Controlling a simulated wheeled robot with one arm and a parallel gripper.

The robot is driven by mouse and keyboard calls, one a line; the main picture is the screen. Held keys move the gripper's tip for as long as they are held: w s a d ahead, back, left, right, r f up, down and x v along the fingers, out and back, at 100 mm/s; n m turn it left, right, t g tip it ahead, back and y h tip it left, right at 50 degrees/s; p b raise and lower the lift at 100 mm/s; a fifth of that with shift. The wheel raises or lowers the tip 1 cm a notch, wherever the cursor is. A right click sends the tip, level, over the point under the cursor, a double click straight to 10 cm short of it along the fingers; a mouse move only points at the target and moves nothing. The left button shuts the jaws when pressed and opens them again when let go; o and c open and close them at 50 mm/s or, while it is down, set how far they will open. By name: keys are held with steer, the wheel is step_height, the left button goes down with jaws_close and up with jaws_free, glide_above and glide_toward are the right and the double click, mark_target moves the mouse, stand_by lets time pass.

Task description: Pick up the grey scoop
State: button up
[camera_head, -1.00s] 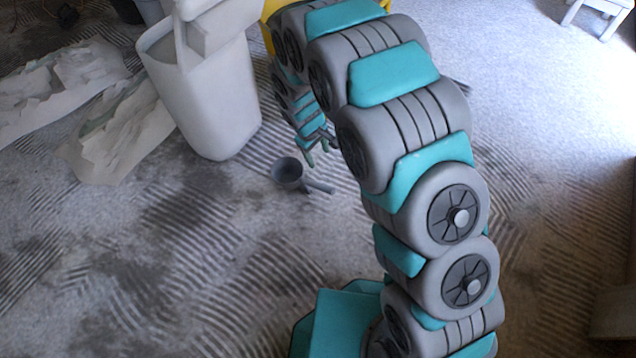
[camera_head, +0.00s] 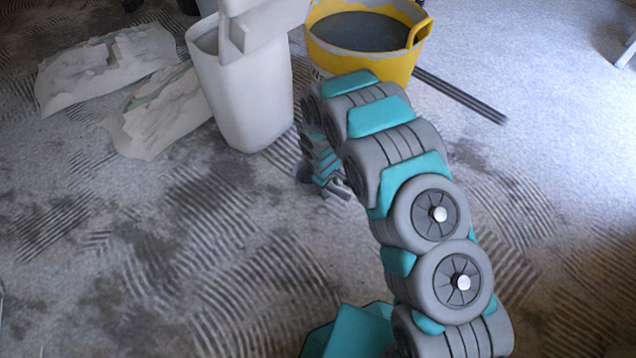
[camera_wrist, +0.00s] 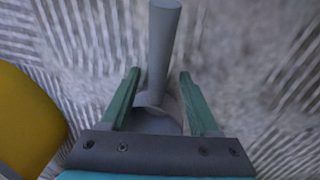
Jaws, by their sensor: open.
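The grey scoop (camera_wrist: 164,48) lies on the floor in the wrist view. Its handle points up the picture, and its cup shows lower down, partly hidden behind my gripper's base. My gripper (camera_wrist: 159,76) is open, with one green finger on each side of the scoop. I cannot tell whether either finger touches it. In the head view the scoop (camera_head: 302,173) is mostly hidden behind my gripper (camera_head: 326,188), which is low by the floor.
A tall white bin (camera_head: 245,105) stands just behind and left of the scoop. A yellow tub (camera_head: 360,58) of grey material stands behind my arm, with a dark bar (camera_head: 462,95) on its right. Crumpled sheets (camera_head: 105,65) lie at left. The front floor is clear.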

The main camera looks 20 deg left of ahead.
steer(key=f, duration=0.2)
steer(key=w+f, duration=0.1)
steer(key=f, duration=0.1)
steer(key=shift+d, duration=0.15)
steer(key=shift+c, duration=0.4)
jaws_close()
stand_by(0.8)
